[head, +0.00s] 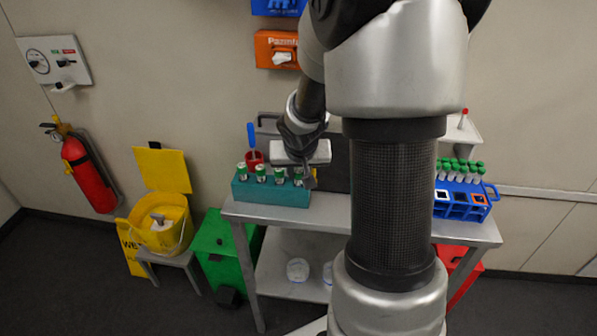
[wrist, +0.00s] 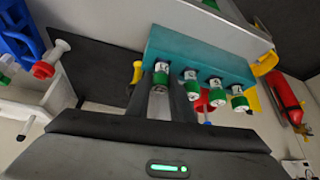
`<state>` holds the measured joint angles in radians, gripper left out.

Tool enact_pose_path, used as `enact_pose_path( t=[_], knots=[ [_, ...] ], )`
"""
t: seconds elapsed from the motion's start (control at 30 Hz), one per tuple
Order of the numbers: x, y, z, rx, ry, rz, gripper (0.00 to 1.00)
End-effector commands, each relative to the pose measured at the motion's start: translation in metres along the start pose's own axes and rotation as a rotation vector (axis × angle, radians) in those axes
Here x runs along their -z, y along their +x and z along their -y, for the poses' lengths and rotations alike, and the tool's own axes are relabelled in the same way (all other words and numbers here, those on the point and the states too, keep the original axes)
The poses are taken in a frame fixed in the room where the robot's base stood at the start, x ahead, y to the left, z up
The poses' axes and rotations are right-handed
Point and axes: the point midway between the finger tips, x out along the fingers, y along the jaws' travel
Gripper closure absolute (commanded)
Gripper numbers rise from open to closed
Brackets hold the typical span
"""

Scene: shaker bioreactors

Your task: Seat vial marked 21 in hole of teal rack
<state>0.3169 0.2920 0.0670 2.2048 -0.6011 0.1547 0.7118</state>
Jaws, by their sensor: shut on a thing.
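The teal rack (head: 270,193) stands at the left end of the bench, with a row of several green-capped vials in it. My gripper (head: 305,182) is at the rack's right end, pointing down. In the wrist view, my gripper (wrist: 163,73) is shut on the end vial (wrist: 161,77), one finger on each side of it. That vial is upright in line with the others, its lower part at the teal rack (wrist: 200,55). I cannot tell how deep it sits. Its number is not readable, so I cannot confirm it is 21. The fingers partly hide it.
A blue rack (head: 463,211) with several green-capped vials stands at the bench's right. A red cup (head: 253,158) with a blue-handled item stands behind the teal rack. My arm hides the bench's middle. A green bin (head: 217,245) stands on the floor at left.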

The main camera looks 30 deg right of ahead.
Motion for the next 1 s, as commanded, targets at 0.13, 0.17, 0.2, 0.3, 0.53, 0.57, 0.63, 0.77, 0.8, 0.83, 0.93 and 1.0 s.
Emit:
enact_pose_path(
  t=[0.13, 0.17, 0.2, 0.3, 0.53, 0.57, 0.63, 0.77, 0.8, 0.83, 0.93, 1.0],
  knots=[
    [0.000, 0.000, 0.000, 0.000, 0.000, 0.000, 1.00],
    [0.000, 0.000, 0.000, 0.000, 0.000, 0.000, 0.75],
    [0.000, 0.000, 0.000, 0.000, 0.000, 0.000, 0.68],
    [0.000, 0.000, 0.000, 0.000, 0.000, 0.000, 0.58],
    [0.000, -0.001, 0.001, 0.001, 0.000, -0.001, 0.58],
    [0.000, -0.002, 0.001, 0.001, 0.000, -0.001, 0.58],
    [0.001, -0.009, 0.000, 0.001, 0.002, -0.001, 0.58],
    [0.003, -0.031, 0.000, 0.001, 0.003, -0.004, 0.58],
    [0.003, -0.041, -0.001, 0.000, 0.003, -0.004, 0.58],
    [0.004, -0.048, 0.000, 0.000, 0.003, -0.004, 0.58],
    [0.004, -0.074, -0.001, -0.001, 0.002, -0.005, 0.58],
    [0.004, -0.092, -0.001, -0.001, 0.004, -0.005, 0.58]
  ],
)
